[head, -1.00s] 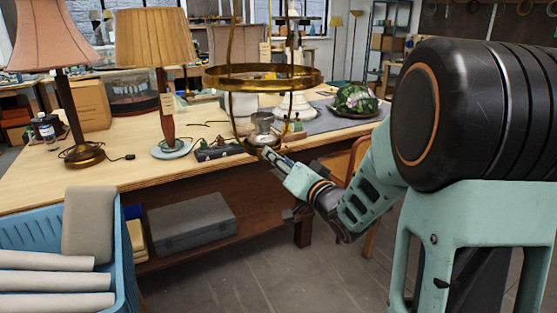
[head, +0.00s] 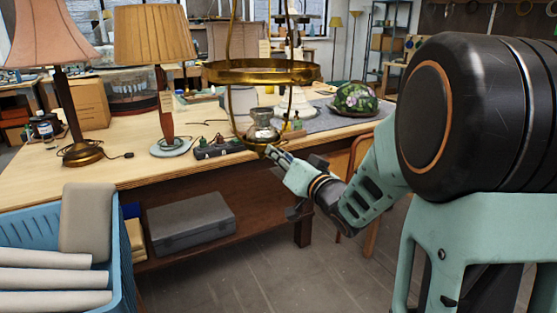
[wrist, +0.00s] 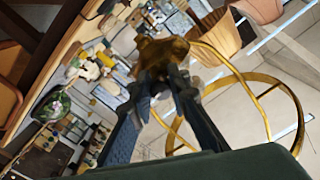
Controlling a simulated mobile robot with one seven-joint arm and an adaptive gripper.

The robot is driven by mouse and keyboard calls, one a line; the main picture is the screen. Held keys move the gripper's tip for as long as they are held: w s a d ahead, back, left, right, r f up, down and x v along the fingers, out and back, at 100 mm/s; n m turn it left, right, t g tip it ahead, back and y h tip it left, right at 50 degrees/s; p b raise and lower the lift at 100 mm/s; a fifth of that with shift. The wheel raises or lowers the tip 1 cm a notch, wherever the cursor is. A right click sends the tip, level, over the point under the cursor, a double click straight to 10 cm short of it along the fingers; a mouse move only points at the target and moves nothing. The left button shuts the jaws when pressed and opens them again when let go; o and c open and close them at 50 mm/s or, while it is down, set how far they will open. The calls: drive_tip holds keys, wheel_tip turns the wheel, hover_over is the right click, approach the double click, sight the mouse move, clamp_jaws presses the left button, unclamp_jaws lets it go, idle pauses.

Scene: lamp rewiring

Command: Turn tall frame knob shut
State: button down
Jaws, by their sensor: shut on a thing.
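The tall brass frame (head: 262,76) stands near the front edge of the workbench in the head view, with a wide ring, upright rods and a small metal-and-glass burner part low inside it. It also shows in the wrist view as a large brass ring (wrist: 287,87) and a brass base part (wrist: 165,48). My gripper (head: 270,151) reaches the base of this frame from the right. In the wrist view its two fingers (wrist: 158,80) close together on a small dark part at the brass base, which I take for the knob. The fingertips hide most of the knob.
Two shaded lamps (head: 155,35) stand to the left on the bench (head: 105,165). A dark power strip (head: 217,148) lies just left of the frame. A blue crate (head: 35,235) stands front left.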

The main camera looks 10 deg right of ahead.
drive_tip(key=n+b, duration=0.3)
drive_tip(key=shift+f+n, duration=0.25)
drive_tip(key=shift+n, duration=0.05)
drive_tip(key=n+b, duration=0.4)
drive_tip(key=shift+d+n, duration=0.1)
drive_tip(key=shift+n, duration=0.2)
drive_tip(key=n+b, duration=0.4)
drive_tip(key=n, duration=0.1)
drive_tip(key=shift+r+b, duration=0.1)
drive_tip(key=shift+b, duration=0.25)
drive_tip(key=shift+w+d+r+n+b, duration=0.1)
drive_tip(key=shift+n+b, duration=0.35)
drive_tip(key=shift+n, duration=0.25)
drive_tip(key=shift+r+n+b, duration=0.1)
drive_tip(key=shift+n+b, duration=0.35)
drive_tip(key=shift+n, duration=0.25)
drive_tip(key=c, duration=1.8)
unclamp_jaws()
